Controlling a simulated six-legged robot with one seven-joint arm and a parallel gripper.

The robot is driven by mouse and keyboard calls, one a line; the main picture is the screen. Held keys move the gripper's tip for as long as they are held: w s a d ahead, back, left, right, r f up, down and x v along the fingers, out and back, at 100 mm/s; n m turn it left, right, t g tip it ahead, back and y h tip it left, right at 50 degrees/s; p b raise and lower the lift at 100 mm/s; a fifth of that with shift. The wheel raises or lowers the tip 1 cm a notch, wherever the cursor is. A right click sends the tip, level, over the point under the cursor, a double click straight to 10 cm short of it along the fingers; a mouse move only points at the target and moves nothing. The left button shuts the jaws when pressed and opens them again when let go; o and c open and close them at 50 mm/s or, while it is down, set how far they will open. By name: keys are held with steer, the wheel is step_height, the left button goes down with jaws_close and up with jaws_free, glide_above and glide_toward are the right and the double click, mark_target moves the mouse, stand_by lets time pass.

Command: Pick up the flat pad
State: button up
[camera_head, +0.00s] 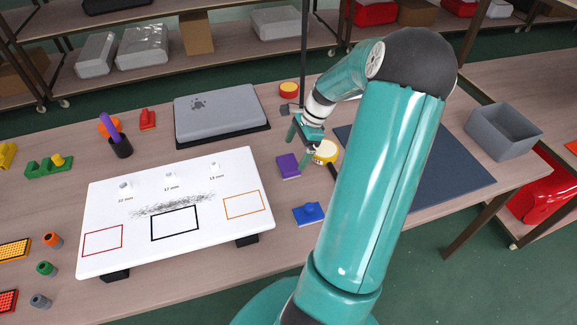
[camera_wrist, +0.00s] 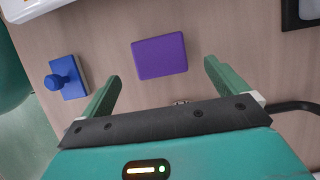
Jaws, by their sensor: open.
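The flat pad looks to be the purple rectangular block (camera_head: 288,166) lying on the table, right of the white board. In the wrist view the purple pad (camera_wrist: 160,56) lies flat ahead of my fingers, roughly centred between them. My gripper (camera_head: 304,148) is above the table beside the pad, on its right. In the wrist view my gripper (camera_wrist: 162,82) has its two green fingers spread wide, with nothing between the tips. The pad is apart from both fingers.
A blue block with a knob (camera_head: 309,212) lies nearer, and also shows in the wrist view (camera_wrist: 67,78). A yellow round piece (camera_head: 326,151) is close right of my gripper. The white board (camera_head: 133,252) is at left, a grey case (camera_head: 220,112) behind, a grey bin (camera_head: 503,131) at right.

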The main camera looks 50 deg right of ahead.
mark_target(289, 162)
steer(key=x, duration=0.5)
steer(key=shift+a+f, duration=0.1)
steer(key=shift+f, duration=0.15)
steer(key=c, duration=1.1)
steer(key=shift+r, duration=0.1)
steer(key=shift+r, duration=0.5)
step_height(289, 162, up, 3)
steer(key=shift+f, duration=0.25)
steer(key=s+a+r, duration=0.1)
steer(key=s+r, duration=0.2)
steer(key=s, duration=0.1)
steer(key=s+a+r, duration=0.2)
steer(key=s+r, duration=0.1)
steer(key=s, duration=0.1)
steer(key=s+a+r, duration=0.2)
steer(key=s+r, duration=0.1)
steer(key=s, duration=0.2)
steer(key=shift+a+r, duration=0.15)
steer(key=shift+r, duration=0.05)
